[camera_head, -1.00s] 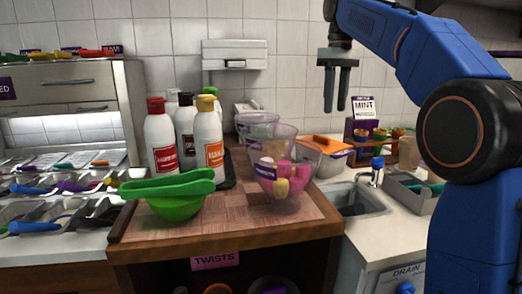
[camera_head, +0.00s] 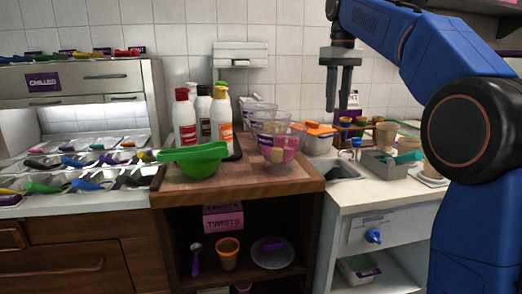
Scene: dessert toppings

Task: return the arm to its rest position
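My blue arm (camera_head: 425,60) is bent at the upper right of the head view, with its elbow high and its forearm reaching up and left. My gripper (camera_head: 338,108) hangs from the wrist with its two grey fingers pointing down. A gap shows between the fingers, and nothing is held.
A wooden counter (camera_head: 235,188) carries a green bowl (camera_head: 197,168), several bottles and clear cups (camera_head: 277,148) with toppings. A topping station (camera_head: 75,105) with trays is left.

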